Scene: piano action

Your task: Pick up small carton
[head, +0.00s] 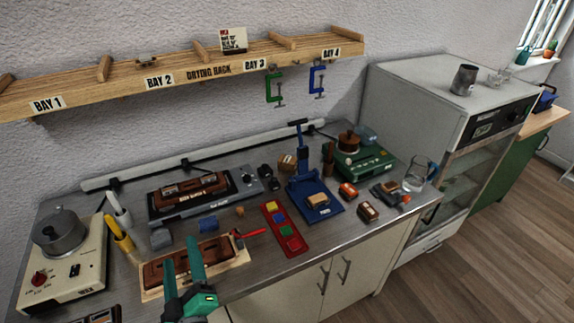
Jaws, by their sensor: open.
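A small brown box (287,162), which looks like a carton, stands on the metal worktop behind the blue press. A white printed box (233,40) with red and black marks sits on the wooden shelf; I cannot tell for sure which one is the small carton. My gripper (181,251) has teal fingers, spread apart and empty. It is at the front left of the worktop, over the brown wooden piece on a pale board (236,258). It is well apart from both boxes, which lie farther back and to the right.
The worktop holds a pot on a cream hotplate (60,265), a dark tray (160,214), a red tray (296,246) with coloured blocks, a blue press (325,208), a green scale-like device (375,165) and a glass beaker (415,178). Clamps hang under the shelf (120,88).

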